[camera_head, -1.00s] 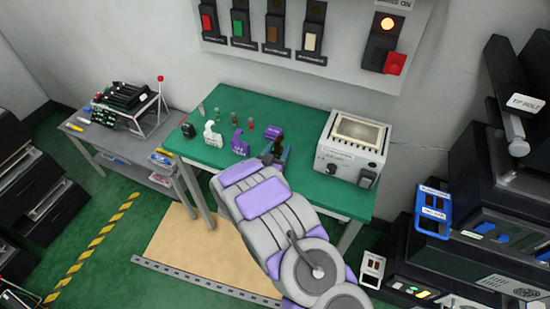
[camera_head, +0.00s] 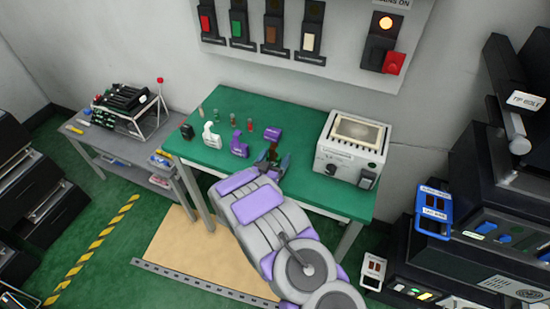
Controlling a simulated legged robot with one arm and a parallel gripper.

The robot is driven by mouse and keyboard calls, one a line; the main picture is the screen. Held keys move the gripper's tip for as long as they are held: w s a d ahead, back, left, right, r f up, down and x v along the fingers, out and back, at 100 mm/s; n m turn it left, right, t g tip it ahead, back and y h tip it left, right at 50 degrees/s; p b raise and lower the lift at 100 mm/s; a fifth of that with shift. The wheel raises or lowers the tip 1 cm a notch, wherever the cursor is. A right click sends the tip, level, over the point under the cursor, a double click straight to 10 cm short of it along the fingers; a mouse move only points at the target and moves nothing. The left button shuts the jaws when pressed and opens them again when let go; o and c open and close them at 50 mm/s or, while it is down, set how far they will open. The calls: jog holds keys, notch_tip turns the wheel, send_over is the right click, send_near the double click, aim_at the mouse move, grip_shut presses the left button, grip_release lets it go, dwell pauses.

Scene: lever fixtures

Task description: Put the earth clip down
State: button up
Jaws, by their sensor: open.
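My gripper (camera_head: 271,157) is open above the front of the green-topped table (camera_head: 300,187), with my arm coming in from below. A small dark reddish and green piece (camera_head: 272,147) shows at the fingertips; I cannot tell whether it is apart from the gripper. Just beyond it is a purple block (camera_head: 272,133). To the left stand a purple clip-like piece (camera_head: 239,147), a white one (camera_head: 211,137) and a black one (camera_head: 187,131). No label tells me which piece is the earth clip.
Several small pegs, one of them red (camera_head: 249,124), stand behind the clip-like pieces. A white instrument box (camera_head: 350,148) takes up the table's right end. A grey side table (camera_head: 125,140) stands left. The table between gripper and box is clear.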

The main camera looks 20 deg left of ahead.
jog(key=shift+s+a+f, duration=0.15)
jog(key=shift+s+a, duration=0.1)
jog(key=shift+a, duration=0.45)
jog(key=s+p, duration=0.2)
jog(key=s, duration=0.9)
jog(key=w+r+g, duration=0.1)
jog(key=w+g, duration=0.1)
jog(key=w+r+m+g+y, duration=0.1)
jog(key=w+r+g, duration=0.1)
jog(key=shift+w+a+r, duration=0.15)
jog(key=shift+w, duration=0.1)
jog(key=s+d+r+g+y, duration=0.45)
jog(key=d+r+g, duration=0.45)
jog(key=r, duration=0.5)
jog(key=s+d+r+g+h, duration=0.2)
jog(key=s+d+r+g, duration=0.1)
jog(key=s+d, duration=1)
jog(key=s+d+r+g+h, duration=0.2)
jog(key=s+d+r, duration=0.4)
jog(key=s+d, duration=0.8)
jog(key=s+g, duration=0.1)
jog(key=s, duration=0.4)
jog(key=shift+s+d+n+g, duration=0.25)
jog(key=shift+d+n+g, duration=0.05)
